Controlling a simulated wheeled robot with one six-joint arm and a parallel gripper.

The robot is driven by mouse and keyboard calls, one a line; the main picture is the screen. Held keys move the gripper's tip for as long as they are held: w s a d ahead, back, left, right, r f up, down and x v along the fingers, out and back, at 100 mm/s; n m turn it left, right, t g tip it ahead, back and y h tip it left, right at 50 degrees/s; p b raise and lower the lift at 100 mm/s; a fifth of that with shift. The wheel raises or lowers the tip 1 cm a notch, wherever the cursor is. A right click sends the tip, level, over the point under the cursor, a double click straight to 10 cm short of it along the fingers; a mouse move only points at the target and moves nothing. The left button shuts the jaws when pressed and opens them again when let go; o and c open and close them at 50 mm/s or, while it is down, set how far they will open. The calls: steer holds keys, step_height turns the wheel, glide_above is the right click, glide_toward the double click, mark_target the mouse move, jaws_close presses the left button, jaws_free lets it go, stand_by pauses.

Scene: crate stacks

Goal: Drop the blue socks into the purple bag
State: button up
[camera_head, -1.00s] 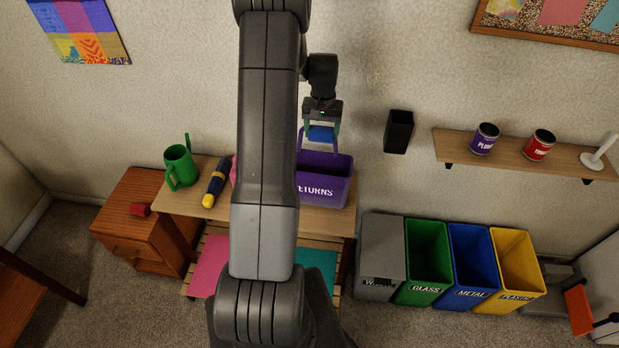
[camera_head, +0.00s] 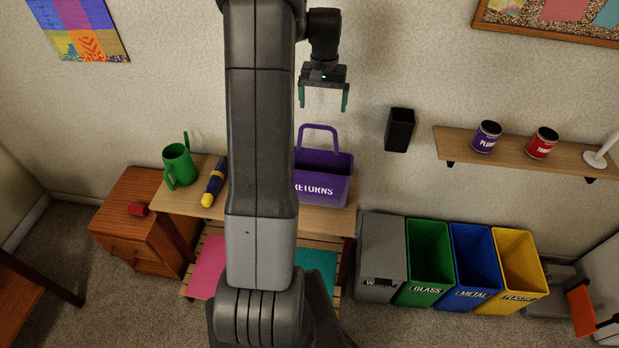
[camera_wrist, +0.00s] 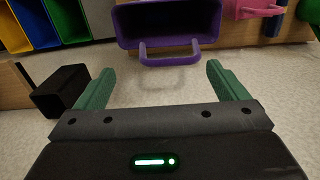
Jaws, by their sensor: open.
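The purple bag (camera_head: 323,187), lettered "RETURNS", stands upright on the wooden table with its handle raised. My gripper (camera_head: 323,100) is open and empty above the bag, clear of its handle. In the wrist view the bag (camera_wrist: 165,8) shows beyond the open green fingers of my gripper (camera_wrist: 155,85), its opening dark inside. The blue socks are not visible now; the inside of the bag is too dark to tell what lies in it.
A black holder (camera_head: 399,130) is on the wall, near a shelf (camera_head: 520,163) with tins. Several sorting bins (camera_head: 428,262) stand at right.

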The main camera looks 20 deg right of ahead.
steer(key=shift+r, duration=1.95)
steer(key=p, duration=0.2)
glide_toward(322, 128)
steer(key=s+f, duration=0.1)
steer(key=f, duration=0.1)
steer(key=s+a+f, duration=0.1)
steer(key=f, duration=0.1)
steer(key=s+f, duration=0.1)
steer(key=f, duration=0.2)
steer(key=shift+s+a, duration=0.1)
steer(key=shift+a, duration=0.05)
step_height(322, 128, up, 4)
steer(key=shift+f+p, duration=0.25)
steer(key=shift+p, duration=0.65)
